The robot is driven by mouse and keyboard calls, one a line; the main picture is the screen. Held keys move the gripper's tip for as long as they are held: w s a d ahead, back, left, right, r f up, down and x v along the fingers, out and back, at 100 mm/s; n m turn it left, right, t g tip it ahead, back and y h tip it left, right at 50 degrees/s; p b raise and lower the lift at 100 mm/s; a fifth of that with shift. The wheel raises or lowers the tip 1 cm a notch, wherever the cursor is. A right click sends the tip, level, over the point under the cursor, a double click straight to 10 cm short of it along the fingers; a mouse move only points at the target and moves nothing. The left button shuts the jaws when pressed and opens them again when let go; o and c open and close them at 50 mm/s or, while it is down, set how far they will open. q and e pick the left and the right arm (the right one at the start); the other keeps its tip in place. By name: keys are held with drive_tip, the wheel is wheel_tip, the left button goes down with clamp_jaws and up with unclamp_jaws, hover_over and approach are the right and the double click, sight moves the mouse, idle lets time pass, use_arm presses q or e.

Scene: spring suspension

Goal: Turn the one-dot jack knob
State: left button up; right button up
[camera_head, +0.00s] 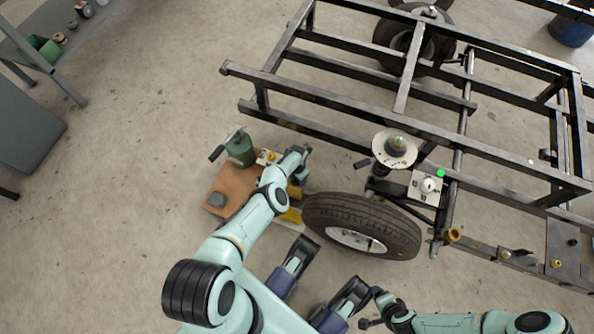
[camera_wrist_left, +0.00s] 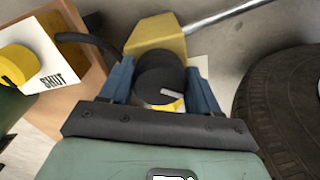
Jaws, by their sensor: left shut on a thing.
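In the left wrist view a black round knob (camera_wrist_left: 160,76) with a white bar mark sits in front of a yellow jack body (camera_wrist_left: 157,36). My left gripper (camera_wrist_left: 162,88) is shut on this knob, one blue finger on each side. No dot marking can be made out on it. In the head view my left gripper (camera_head: 299,165) is beside the tire, above the yellow jack (camera_head: 291,215), and the arm hides the knob. My right gripper (camera_head: 368,310) is near the bottom centre, away from the jack; its jaws are too small to judge.
A tire (camera_head: 360,213) stands close right of the jack. A wooden board (camera_head: 222,184) with a green pump (camera_head: 240,148) lies to its left. A card reading SHUT (camera_wrist_left: 53,68) carries a yellow knob (camera_wrist_left: 14,65). The black frame (camera_head: 350,105) fills the upper right.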

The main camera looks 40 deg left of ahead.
use_arm(q)
drive_tip(key=shift+n, duration=1)
drive_tip(key=o, duration=1)
wheel_tip(320, 180, up, 3)
drive_tip(key=shift+r+p, duration=0.1)
drive_tip(key=shift+p, duration=1.1)
use_arm(e)
drive_tip(key=w+r+t, duration=0.1)
drive_tip(key=w+r, duration=0.2)
drive_tip(key=r, duration=0.1)
use_arm(q)
wheel_tip(320, 180, up, 10)
drive_tip(key=p, duration=0.9)
use_arm(e)
drive_tip(key=s+a+r+n+g+y, duration=0.1)
drive_tip(key=s+a+r+g, duration=0.2)
drive_tip(key=s+r, duration=0.6)
drive_tip(key=shift+s+a+r+g+y, duration=0.2)
drive_tip(key=shift+s+a+g+y, duration=0.1)
drive_tip(key=shift+s+a, duration=0.95)
